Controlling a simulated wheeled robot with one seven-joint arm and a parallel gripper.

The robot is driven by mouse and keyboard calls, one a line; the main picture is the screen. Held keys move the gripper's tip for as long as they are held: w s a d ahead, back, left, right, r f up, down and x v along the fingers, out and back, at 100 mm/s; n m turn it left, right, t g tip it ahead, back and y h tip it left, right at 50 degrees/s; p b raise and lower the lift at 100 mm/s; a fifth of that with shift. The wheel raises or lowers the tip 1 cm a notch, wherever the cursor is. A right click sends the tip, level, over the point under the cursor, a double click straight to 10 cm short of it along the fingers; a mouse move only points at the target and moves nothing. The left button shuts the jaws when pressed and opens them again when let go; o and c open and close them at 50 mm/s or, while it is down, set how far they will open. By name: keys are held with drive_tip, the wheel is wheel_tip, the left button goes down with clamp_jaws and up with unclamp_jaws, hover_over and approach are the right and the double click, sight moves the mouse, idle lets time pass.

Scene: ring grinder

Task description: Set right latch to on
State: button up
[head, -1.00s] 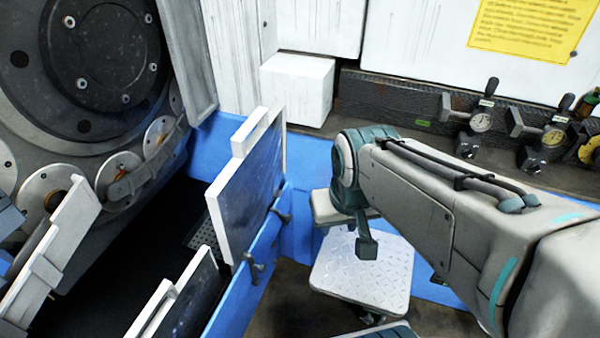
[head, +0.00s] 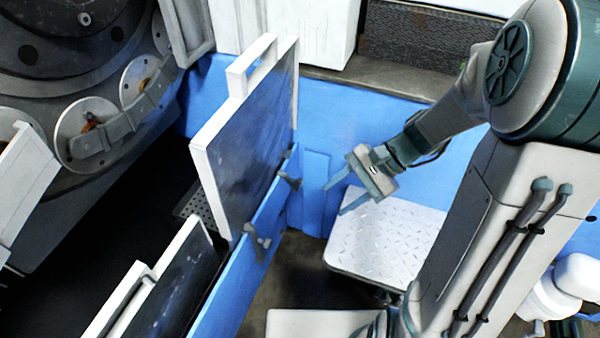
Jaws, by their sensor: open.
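Two dark latches sit on the right side of the blue wall below the upright guard panel (head: 245,140). The farther latch (head: 289,181) is near the panel's far lower corner; the nearer latch (head: 258,243) is lower in the picture. The view does not tell which is the right latch or its setting. My gripper (head: 335,199) is open and empty, its two fingers pointing left and down. It is to the right of the farther latch, apart from both latches.
A metal tread-plate step (head: 385,240) lies below and right of my gripper. A blue wall (head: 335,120) stands behind it. The guard panel rises left of the latches, with the grinder's large dark wheel (head: 60,40) beyond. The space between gripper and latches looks clear.

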drive_tip(key=w+f+m+t+y+b, duration=0.2)
drive_tip(key=w+f+m+y+b, duration=0.35)
drive_tip(key=f, duration=0.55)
drive_tip(key=m+t+y+b, duration=0.3)
drive_tip(key=m+t+b, duration=0.3)
drive_tip(key=m+t, duration=0.1)
approach(300, 182)
drive_tip(key=b+x, duration=0.1)
drive_tip(key=x, duration=0.2)
drive_tip(key=b+x, duration=0.1)
drive_tip(key=x, duration=0.3)
drive_tip(key=f+b+x, duration=0.1)
drive_tip(key=x, duration=0.2)
drive_tip(key=shift+w+f, duration=0.1)
drive_tip(key=shift+w, duration=0.3)
